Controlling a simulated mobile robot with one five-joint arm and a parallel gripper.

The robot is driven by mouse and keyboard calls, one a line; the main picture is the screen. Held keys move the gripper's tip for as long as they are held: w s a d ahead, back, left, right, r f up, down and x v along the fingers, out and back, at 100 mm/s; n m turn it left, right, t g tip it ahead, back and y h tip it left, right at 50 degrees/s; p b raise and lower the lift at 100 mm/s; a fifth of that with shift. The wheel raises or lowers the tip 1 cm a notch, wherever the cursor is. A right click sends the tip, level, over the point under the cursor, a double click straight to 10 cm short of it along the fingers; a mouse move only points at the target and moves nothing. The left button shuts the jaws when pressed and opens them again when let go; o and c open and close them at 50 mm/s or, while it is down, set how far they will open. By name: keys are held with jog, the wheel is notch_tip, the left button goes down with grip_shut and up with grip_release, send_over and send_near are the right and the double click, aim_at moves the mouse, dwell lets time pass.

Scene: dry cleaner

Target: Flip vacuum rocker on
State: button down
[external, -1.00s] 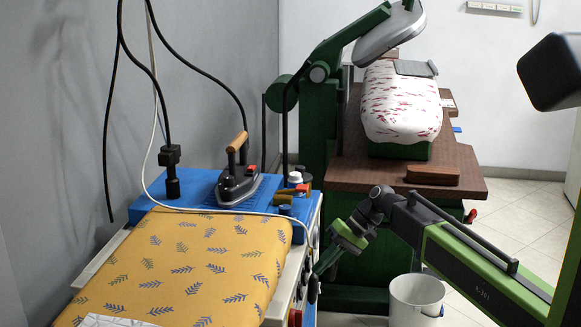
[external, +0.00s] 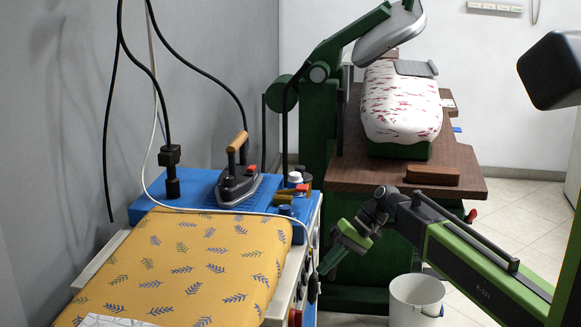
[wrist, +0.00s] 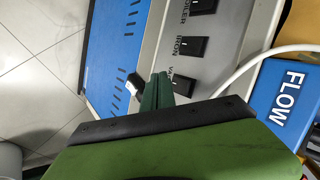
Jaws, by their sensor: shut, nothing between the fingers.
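The control panel (wrist: 215,65) carries a row of black rocker switches, labelled BOILER, IRON and one starting with VA. The vacuum rocker (wrist: 184,83) is the lowest of the three in the wrist view. Its label is partly cut off and its on or off position is hard to read. My gripper (wrist: 157,80) is shut and empty, its green fingertips just left of the vacuum rocker. I cannot tell whether they touch it. In the external view my gripper (external: 326,265) is at the panel side of the ironing table, and the rockers are too hidden to make out.
The iron rocker (wrist: 191,48) is close above the vacuum rocker. A white hose (wrist: 240,68) and a blue FLOW box (wrist: 285,97) are to the right. In the external view, the iron (external: 238,185) stands on the ironing table and a white bucket (external: 416,300) on the floor.

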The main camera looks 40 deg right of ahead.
jog(key=s+d, duration=0.3)
jog(key=shift+s+d+r+p, duration=0.25)
jog(key=shift+r+p, duration=0.05)
jog(key=shift+a, duration=0.1)
dwell(0.4)
